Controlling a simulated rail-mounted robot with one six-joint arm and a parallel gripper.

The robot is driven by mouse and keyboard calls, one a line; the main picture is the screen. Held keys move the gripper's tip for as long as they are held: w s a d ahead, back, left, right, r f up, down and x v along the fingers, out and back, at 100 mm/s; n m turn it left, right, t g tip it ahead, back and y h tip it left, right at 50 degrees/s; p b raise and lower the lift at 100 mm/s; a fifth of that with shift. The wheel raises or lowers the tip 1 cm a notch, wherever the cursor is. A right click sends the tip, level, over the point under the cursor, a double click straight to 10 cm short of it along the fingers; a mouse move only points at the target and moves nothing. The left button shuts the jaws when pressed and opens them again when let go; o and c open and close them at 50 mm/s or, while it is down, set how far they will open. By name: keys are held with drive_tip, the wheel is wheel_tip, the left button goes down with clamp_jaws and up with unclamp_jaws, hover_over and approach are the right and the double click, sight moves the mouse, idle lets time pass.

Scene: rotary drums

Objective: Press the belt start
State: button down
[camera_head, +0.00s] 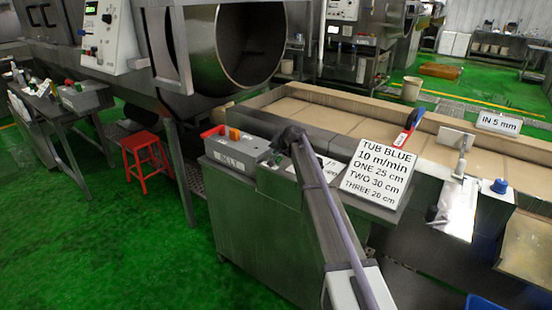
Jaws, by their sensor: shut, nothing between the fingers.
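A grey control box (237,147) stands on the left end of the steel cabinet, with a red part (212,131) and an orange button (234,134) on top. A second low box with small green parts (274,161) sits just right of it, partly hidden by my arm. My gripper (287,137) is the dark end of my arm, over the cabinet's back edge, right of the orange button. It is shut and holds nothing. Whether it touches a button cannot be told. No label reading belt start is legible.
A white sign (378,172) with belt settings stands right of my arm. A blue knob (499,186) is at right. A red stool (145,158) and large drum (240,45) are left and behind.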

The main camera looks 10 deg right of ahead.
drive_tip(key=shift+f+b, duration=0.4)
drive_tip(key=shift+f, duration=0.05)
drive_tip(key=shift+r, duration=0.2)
idle(0.3)
drive_tip(key=shift+r+p, duration=0.8)
drive_tip(key=shift+p, duration=0.2)
wheel_tip(320, 180, up, 5)
drive_tip(key=p, duration=0.5)
drive_tip(key=shift+s+f, duration=0.1)
drive_tip(key=s+f+n+g+h, duration=0.1)
drive_tip(key=s+g, duration=0.3)
drive_tip(key=s, duration=2.2)
drive_tip(key=s+f+n+g+h, duration=0.2)
drive_tip(key=s+f+n+g, duration=0.2)
drive_tip(key=s, duration=2.2)
drive_tip(key=shift+a+g, duration=0.3)
